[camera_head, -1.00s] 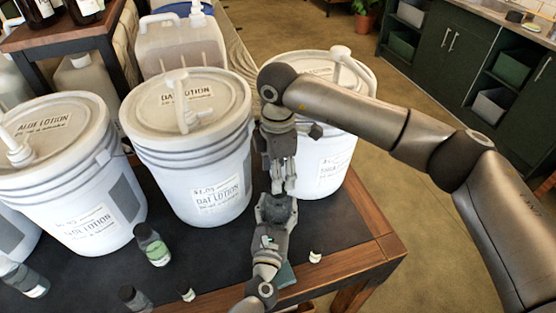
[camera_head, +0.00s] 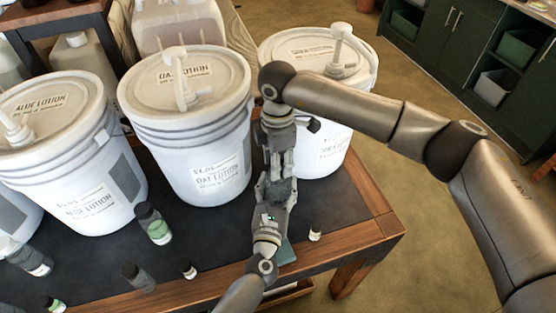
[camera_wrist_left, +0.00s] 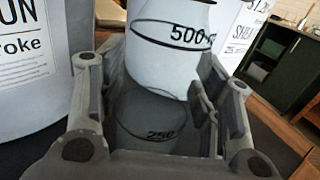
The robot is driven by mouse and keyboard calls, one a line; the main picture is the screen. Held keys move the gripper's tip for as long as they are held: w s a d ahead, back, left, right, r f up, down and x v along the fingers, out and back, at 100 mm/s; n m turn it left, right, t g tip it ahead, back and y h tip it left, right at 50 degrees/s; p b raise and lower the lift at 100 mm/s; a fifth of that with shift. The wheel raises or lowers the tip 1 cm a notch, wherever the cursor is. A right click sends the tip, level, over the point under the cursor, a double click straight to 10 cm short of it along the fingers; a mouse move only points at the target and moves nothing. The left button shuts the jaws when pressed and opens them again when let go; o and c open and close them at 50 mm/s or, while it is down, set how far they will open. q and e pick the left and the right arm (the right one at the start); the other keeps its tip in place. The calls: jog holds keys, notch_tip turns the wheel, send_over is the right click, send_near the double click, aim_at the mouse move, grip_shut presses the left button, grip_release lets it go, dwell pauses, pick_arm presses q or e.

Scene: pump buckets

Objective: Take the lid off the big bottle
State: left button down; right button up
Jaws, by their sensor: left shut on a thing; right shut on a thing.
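My left gripper (camera_head: 274,190) is shut on the big bottle, a clear-white bottle (camera_wrist_left: 168,55) with black 500 and 250 marks. In the left wrist view its fingers stand on both sides of the bottle. A dark edge (camera_wrist_left: 207,2) shows at the bottle's top, cut off by the frame; it looks like the lid. My right gripper (camera_head: 277,172) comes down from above and meets the left gripper, shut at the bottle's top. The grippers hide most of the bottle and the lid in the head view.
White lotion buckets with pumps, including the oat lotion bucket (camera_head: 200,150) and the aloe lotion bucket (camera_head: 65,165), stand behind and left. Small bottles (camera_head: 152,224) and a vial (camera_head: 314,234) sit near the front. The dark tabletop (camera_head: 335,215) is clear on the right.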

jog(key=n, duration=0.6)
jog(key=shift+n, duration=0.3)
jog(key=shift+c, duration=0.2)
jog(key=n, duration=1.5)
jog(key=shift+r, duration=0.1)
jog(key=n, duration=2.6)
jog(key=shift+n, duration=0.3)
jog(key=n, duration=0.5)
jog(key=shift+n, duration=0.4)
jog(key=shift+r, duration=0.25)
